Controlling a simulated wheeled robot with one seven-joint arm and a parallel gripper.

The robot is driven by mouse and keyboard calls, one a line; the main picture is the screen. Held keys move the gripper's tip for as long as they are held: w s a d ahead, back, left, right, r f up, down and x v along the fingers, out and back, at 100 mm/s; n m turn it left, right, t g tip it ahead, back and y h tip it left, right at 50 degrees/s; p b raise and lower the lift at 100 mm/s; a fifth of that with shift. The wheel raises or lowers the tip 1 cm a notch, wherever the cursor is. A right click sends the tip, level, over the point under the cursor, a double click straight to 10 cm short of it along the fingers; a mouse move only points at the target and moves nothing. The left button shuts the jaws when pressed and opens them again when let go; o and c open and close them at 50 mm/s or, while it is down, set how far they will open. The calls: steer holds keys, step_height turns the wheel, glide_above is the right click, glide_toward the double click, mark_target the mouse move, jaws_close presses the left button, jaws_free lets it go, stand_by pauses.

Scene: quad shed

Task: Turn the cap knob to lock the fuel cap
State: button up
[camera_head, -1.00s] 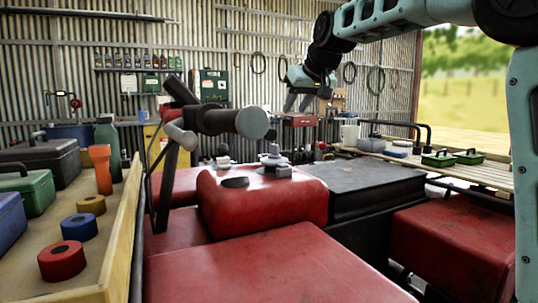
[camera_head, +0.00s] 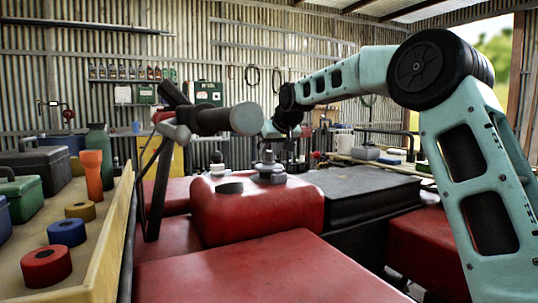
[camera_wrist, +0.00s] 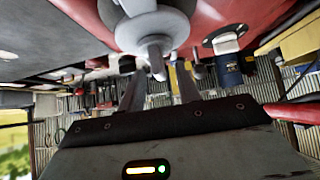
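The grey fuel cap (camera_head: 268,178) sits on top of the red tank (camera_head: 265,212) in the head view, with a smaller raised knob (camera_head: 268,158) on it. In the wrist view the cap (camera_wrist: 150,30) is at the top centre, and its knob (camera_wrist: 156,62) points down toward my fingers. My gripper (camera_wrist: 160,88) is open, with a clear gap between its two grey fingers. The knob is in line with that gap, but I cannot tell whether it is between the fingertips.
The black handlebar with its grey-ended grip (camera_head: 215,121) stands close to the left of my gripper. A dark disc (camera_head: 229,188) lies on the tank beside the cap. A wooden tray (camera_head: 110,240) with tape rolls is at the left. A black box (camera_head: 365,190) stands to the right.

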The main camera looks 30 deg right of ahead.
steer(key=shift+x, duration=0.85)
jaws_close()
